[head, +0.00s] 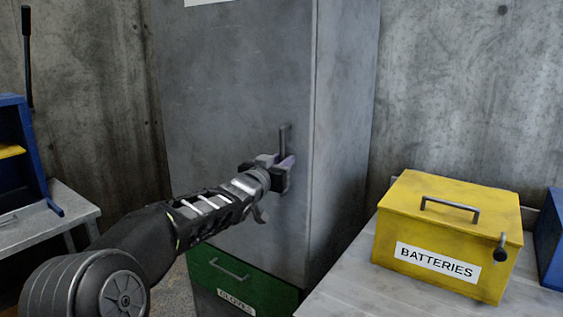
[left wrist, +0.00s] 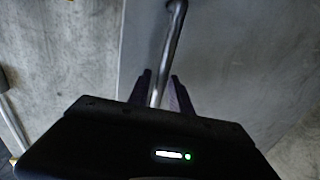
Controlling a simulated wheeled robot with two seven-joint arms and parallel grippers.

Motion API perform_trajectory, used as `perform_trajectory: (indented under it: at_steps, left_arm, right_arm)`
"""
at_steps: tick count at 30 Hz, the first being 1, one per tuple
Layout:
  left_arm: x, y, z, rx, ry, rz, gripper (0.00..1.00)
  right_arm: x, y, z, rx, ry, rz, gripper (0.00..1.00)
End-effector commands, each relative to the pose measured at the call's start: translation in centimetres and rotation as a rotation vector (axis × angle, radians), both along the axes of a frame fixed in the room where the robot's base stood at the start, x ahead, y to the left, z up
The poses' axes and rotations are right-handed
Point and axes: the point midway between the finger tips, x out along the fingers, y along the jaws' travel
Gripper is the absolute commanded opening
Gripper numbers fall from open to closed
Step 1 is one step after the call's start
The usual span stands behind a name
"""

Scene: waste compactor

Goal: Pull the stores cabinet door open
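The tall grey stores cabinet door (head: 235,85) fills the middle of the head view and looks closed. Its upright bar handle (head: 285,139) is near the door's right edge. My left gripper (head: 284,168) is at the lower part of the handle, with its fingers on either side of it. In the left wrist view, the handle bar (left wrist: 172,40) runs down between the two fingers (left wrist: 160,88), which are close about it. The lower end of the bar is hidden by the gripper body. My right gripper is not in view.
A yellow batteries box (head: 450,225) stands on a grey bench (head: 345,285) to the right. A green gloves drawer (head: 235,277) is below the door. A blue cabinet (head: 18,150) sits on a table (head: 45,220) at the left. Concrete walls stand behind.

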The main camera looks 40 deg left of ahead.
Motion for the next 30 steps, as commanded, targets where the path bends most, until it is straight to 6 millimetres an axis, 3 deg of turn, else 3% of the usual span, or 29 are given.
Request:
perform_trajectory:
  at_steps: [9, 30]
  left_arm:
    - [-0.02, 0.0, 0.01, 0.0, 0.0, 0.0, 0.0]
    - [-0.02, 0.0, 0.0, 0.0, 0.0, 0.0, 0.0]
  right_arm:
    - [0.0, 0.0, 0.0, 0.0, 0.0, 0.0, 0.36]
    - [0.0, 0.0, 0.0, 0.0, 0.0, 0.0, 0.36]
